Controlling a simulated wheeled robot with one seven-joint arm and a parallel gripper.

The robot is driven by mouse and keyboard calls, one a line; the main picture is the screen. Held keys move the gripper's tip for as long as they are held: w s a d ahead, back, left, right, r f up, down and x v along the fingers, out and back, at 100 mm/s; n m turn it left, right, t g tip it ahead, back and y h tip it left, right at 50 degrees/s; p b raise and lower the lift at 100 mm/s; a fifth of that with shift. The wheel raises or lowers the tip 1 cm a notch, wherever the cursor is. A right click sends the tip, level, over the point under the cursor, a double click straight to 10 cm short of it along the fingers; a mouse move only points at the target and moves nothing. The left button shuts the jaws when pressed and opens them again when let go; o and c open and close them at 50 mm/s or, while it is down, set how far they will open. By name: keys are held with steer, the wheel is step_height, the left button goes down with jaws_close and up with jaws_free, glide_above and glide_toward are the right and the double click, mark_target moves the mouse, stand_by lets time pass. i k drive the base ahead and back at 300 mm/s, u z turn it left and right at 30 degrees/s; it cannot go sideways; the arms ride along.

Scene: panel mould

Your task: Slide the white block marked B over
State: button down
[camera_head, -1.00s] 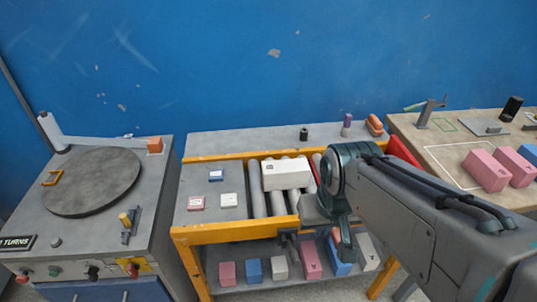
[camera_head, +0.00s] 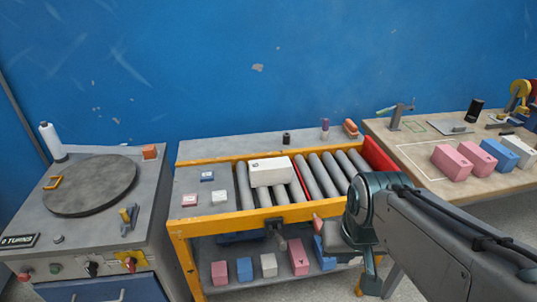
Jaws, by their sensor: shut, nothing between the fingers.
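The white block (camera_head: 270,173) lies on the left part of the roller bed (camera_head: 335,172) of the yellow-framed table, just left of a thin red line. A small dark mark shows on its top, too small to read. My arm reaches in from the right. My gripper (camera_head: 369,283) hangs low at the front right of the table, to the right of and nearer than the block, apart from it. It is shut and empty; its fingers are only partly visible.
Small blue, pink and white blocks (camera_head: 190,199) lie on the grey plate left of the rollers. A red wall (camera_head: 379,158) closes the right end. A dark lever (camera_head: 277,233) sticks out in front. Rollers right of the white block are clear. Several coloured blocks stand on the shelf below.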

mark_target(273, 171)
steer(key=z, duration=0.3)
steer(key=i, duration=0.8)
steer(key=u, duration=1.25)
